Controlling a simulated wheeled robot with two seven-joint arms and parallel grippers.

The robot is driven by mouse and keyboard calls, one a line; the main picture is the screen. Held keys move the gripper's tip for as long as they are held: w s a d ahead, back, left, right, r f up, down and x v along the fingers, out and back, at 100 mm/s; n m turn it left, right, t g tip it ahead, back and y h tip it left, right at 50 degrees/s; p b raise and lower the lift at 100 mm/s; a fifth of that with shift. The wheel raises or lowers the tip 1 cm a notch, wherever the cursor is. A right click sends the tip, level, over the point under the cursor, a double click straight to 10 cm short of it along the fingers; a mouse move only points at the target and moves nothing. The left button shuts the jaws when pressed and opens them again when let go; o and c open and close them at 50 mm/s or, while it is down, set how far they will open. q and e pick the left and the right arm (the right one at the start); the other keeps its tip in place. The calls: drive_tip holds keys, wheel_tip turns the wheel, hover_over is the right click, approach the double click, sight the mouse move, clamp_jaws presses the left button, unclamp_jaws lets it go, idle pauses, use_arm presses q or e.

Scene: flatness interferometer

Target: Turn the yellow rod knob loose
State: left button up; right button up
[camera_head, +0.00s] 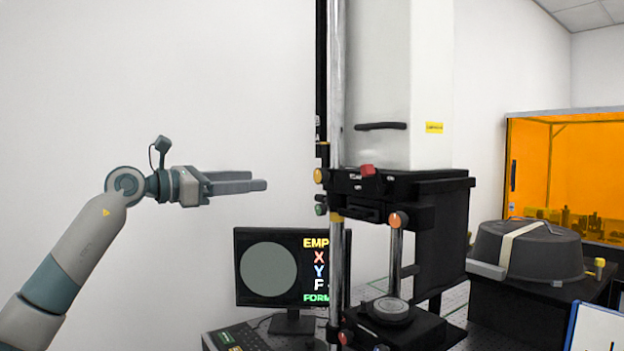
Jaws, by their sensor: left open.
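The interferometer (393,95) stands in the middle, a tall white housing over a black carriage, with a chrome rod along its left side. The yellow rod knob (319,175) is a small round knob at the carriage's left edge, beside the rod. A green knob (320,210) sits just below it. My left gripper (260,185) comes in from the left, level and pointing right at about the knob's height. Its jaws are open and empty. In the picture a gap of wall separates its fingertips from the knob. My right gripper is out of view.
A monitor (268,268) stands below my left gripper, with a keyboard (238,338) in front. A dark lidded pot (530,248) stands at right, before an orange enclosure (575,165).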

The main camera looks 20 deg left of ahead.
use_arm(q)
drive_tip(key=p, duration=0.8)
approach(317, 176)
drive_tip(key=x, duration=0.7)
drive_tip(key=shift+d+r, duration=0.1)
drive_tip(key=shift+r, duration=0.1)
drive_tip(key=shift+w+d+f, duration=0.15)
drive_tip(key=shift+w+d, duration=0.15)
drive_tip(key=shift+w, duration=0.15)
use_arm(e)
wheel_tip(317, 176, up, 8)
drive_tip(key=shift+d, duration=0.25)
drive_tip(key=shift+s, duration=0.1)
use_arm(q)
drive_tip(key=c, duration=1)
drive_tip(key=shift+c, duration=0.2)
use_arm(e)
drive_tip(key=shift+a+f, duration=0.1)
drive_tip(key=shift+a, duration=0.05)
